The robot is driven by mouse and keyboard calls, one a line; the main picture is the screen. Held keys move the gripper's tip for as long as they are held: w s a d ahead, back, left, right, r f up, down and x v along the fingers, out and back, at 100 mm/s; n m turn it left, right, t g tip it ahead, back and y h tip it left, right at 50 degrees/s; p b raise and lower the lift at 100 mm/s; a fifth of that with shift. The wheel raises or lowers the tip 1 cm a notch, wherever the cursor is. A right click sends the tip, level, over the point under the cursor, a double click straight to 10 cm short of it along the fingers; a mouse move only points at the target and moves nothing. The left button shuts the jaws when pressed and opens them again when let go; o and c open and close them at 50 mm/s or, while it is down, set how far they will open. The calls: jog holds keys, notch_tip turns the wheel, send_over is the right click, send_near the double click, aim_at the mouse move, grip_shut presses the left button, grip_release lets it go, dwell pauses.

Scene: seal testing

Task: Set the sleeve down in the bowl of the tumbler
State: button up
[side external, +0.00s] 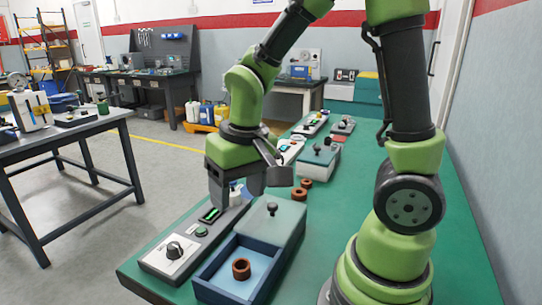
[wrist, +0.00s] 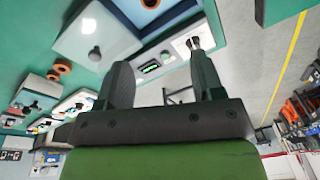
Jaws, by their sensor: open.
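A brown ring-shaped sleeve (side external: 241,268) lies in the blue open-topped tray (side external: 206,284) at the front of the green bench. It also shows at the top edge of the wrist view (wrist: 150,3). Two similar brown rings, one here (side external: 300,194) and another (side external: 306,183), lie on the bench behind the tray's lid. My gripper (side external: 238,195) is open and above the bench, behind the tray and near the control panel. The wrist view shows the gap between my fingers (wrist: 160,72) empty. I cannot tell which thing is the tumbler; a blue and white shape behind my fingers is mostly hidden.
A pale lid with a dark knob (side external: 273,222) covers the tray's rear. A control panel (side external: 178,251) with dial, green button and display runs along the bench's left edge. A lidded box (side external: 319,162) and other devices stand farther back.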

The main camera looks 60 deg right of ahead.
jog(key=s+a+r+t+y, duration=0.1)
jog(key=s+a+r+t, duration=0.1)
jog(key=s+r+t, duration=0.3)
jog(key=s+r, duration=0.4)
jog(key=r, duration=0.2)
jog(key=shift+r+n+t+y, duration=0.25)
jog(key=shift+n+t+y, duration=0.05)
dwell(0.5)
